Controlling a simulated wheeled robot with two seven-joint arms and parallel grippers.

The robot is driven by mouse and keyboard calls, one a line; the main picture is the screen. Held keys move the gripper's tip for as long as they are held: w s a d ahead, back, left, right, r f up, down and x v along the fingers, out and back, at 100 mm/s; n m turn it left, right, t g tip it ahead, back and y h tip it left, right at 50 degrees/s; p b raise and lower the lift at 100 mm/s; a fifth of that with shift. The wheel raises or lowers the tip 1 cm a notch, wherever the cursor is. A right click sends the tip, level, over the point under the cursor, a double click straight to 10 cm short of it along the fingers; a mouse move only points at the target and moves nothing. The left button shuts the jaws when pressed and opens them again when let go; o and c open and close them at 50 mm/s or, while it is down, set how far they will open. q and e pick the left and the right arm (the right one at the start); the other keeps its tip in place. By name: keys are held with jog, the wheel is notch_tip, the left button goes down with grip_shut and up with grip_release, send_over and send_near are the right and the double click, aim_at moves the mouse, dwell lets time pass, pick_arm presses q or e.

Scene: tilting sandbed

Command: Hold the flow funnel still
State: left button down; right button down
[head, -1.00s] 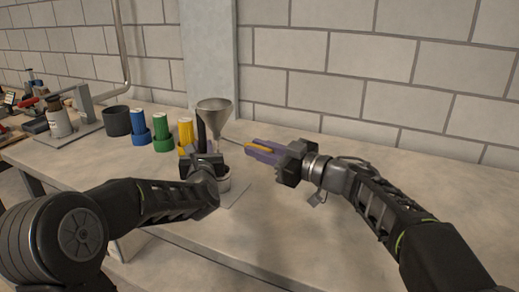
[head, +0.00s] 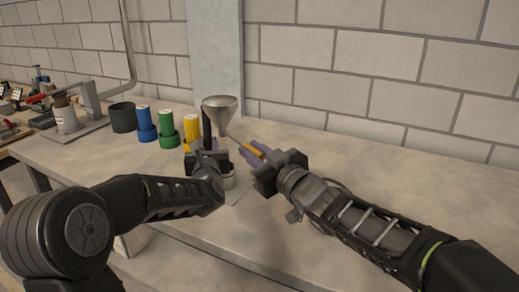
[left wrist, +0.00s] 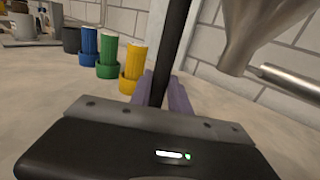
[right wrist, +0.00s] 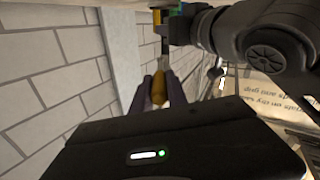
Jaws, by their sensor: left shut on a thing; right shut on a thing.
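The metal flow funnel (head: 220,108) sits wide end up above the bench and also shows in the left wrist view (left wrist: 245,35). My left gripper (head: 208,146) is shut on a dark upright bar (left wrist: 172,50) close beside the funnel. My right gripper (head: 250,152) is shut on a yellow-handled tool (right wrist: 158,88). The tool's thin metal shaft (left wrist: 290,78) points toward the lower part of the funnel; I cannot tell whether they touch. The funnel's outlet is partly hidden behind my left gripper in the head view.
Yellow (head: 191,130), green (head: 166,127) and blue (head: 144,122) containers and a dark pot (head: 122,117) line the bench at left. The bench (head: 370,185) is clear at right. A block wall stands behind.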

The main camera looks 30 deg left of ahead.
jog(key=shift+s+a+r+m, duration=0.1)
jog(key=shift+s+r+m, duration=0.05)
jog(key=shift+s+m, duration=0.15)
jog(key=c, duration=1.3)
grip_release()
jog(key=v, duration=1.2)
jog(key=shift+s, duration=0.2)
jog(key=shift+a, duration=0.1)
pick_arm(q)
jog(key=c, duration=1.1)
grip_release()
jog(key=shift+c, duration=0.2)
jog(key=shift+s+d, duration=0.1)
